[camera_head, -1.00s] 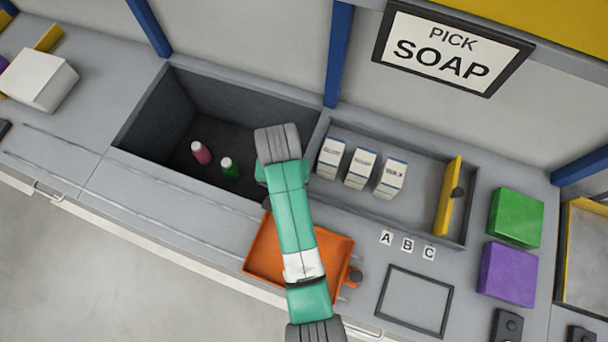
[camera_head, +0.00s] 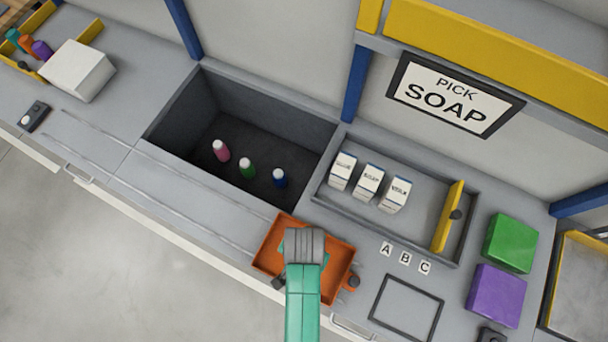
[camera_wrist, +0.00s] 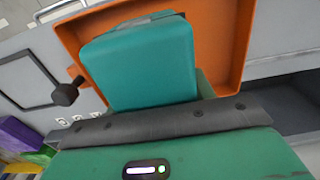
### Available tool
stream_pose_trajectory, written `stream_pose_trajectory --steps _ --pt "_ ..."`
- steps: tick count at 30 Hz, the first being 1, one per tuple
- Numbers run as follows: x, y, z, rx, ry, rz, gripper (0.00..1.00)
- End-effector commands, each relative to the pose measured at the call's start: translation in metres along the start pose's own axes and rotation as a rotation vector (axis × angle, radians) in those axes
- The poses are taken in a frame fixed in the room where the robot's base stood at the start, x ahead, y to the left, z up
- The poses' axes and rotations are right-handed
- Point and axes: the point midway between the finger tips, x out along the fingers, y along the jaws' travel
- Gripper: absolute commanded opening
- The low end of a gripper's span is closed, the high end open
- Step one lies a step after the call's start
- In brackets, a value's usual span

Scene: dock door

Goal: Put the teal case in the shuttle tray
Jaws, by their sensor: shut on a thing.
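The teal case (camera_wrist: 142,62) fills the middle of the wrist view, a block with rounded edges. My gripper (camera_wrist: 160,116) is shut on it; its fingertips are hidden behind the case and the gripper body. The orange shuttle tray (camera_wrist: 222,22) lies beyond the case, its rim showing around it. I cannot tell whether the case touches the tray floor.
A dark bin (camera_head: 235,130) behind the tray holds pink, green and blue bottles. A shallow compartment (camera_head: 425,225) to the right holds white cartons (camera_head: 368,182) and a yellow divider (camera_head: 448,215). A green block (camera_head: 510,242) and purple block (camera_head: 497,294) are at the right. Rails run left from the tray.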

Motion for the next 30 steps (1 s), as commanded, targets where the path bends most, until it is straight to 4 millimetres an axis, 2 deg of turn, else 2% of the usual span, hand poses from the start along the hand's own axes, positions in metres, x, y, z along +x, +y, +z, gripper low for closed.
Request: stream_pose_trajectory --steps 1,8,14,23,24,27,30 --pt "0.006 0.000 0.000 0.000 0.000 0.000 0.10" --pt "0.015 0.000 -0.001 -0.001 0.000 0.000 0.10" --pt "0.046 0.000 0.000 -0.001 -0.001 0.000 0.10" --pt "0.048 0.000 -0.001 -0.001 0.002 -0.001 0.10" --pt "0.050 0.000 0.000 -0.001 0.001 -0.001 0.55" --pt "0.049 0.000 -0.001 -0.001 0.001 -0.001 0.74" --pt "0.049 0.000 0.000 -0.001 0.001 -0.001 0.74"
